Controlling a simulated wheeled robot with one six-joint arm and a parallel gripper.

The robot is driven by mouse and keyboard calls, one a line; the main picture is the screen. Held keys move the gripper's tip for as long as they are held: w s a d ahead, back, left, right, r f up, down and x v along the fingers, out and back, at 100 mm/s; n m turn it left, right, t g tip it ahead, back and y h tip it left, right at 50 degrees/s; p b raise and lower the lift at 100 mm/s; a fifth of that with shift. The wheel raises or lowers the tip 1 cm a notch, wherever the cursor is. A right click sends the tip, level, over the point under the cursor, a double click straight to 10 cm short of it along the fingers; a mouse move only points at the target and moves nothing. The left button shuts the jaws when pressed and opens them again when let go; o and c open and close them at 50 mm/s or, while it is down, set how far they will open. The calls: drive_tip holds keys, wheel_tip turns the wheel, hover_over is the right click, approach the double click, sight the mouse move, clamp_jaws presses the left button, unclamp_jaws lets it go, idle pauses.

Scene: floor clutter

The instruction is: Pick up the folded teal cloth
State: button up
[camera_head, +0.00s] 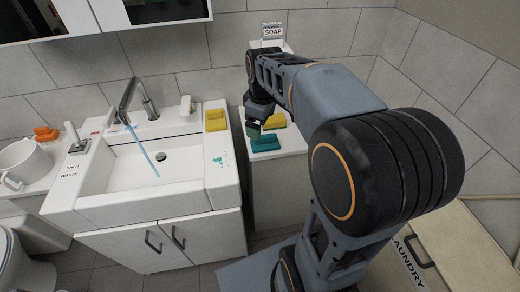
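The folded teal cloth (266,143) lies on the front part of the white counter to the right of the sink. My gripper (255,123) points down just above and behind it, at the counter's left side. A small dull-green patch shows at the fingertips; I cannot tell whether it is part of the gripper or a separate thing. The fingers are small and dark, and their opening is unclear. The cloth appears free of the gripper, though contact is hard to judge.
A yellow folded cloth (275,121) lies right behind the teal one. Another yellow item (216,120) sits on the sink's right rim, with teal spots (218,161) in front. Water runs from the faucet (130,97) into the sink. A soap sign (272,31) stands at the back wall.

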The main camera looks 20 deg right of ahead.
sight(267, 135)
drive_tip(key=shift+o, duration=0.6)
drive_tip(key=w+d+f+n+g+b, duration=0.1)
drive_tip(key=w+d+f+n+b, duration=0.1)
drive_tip(key=w+d+f+n, duration=0.4)
drive_tip(key=w, duration=0.3)
drive_tip(key=shift+n+g+b, duration=0.3)
drive_tip(key=shift+n+b, duration=0.1)
drive_tip(key=f, duration=0.5)
drive_tip(key=f+b, duration=0.1)
drive_tip(key=f, duration=0.1)
drive_tip(key=shift+w+d+f, duration=0.15)
drive_tip(key=shift+w+f, duration=0.1)
drive_tip(key=shift+f+b, duration=0.3)
drive_tip(key=shift+f, duration=2.7)
drive_tip(key=c, duration=0.9)
drive_tip(key=shift+r, duration=0.15)
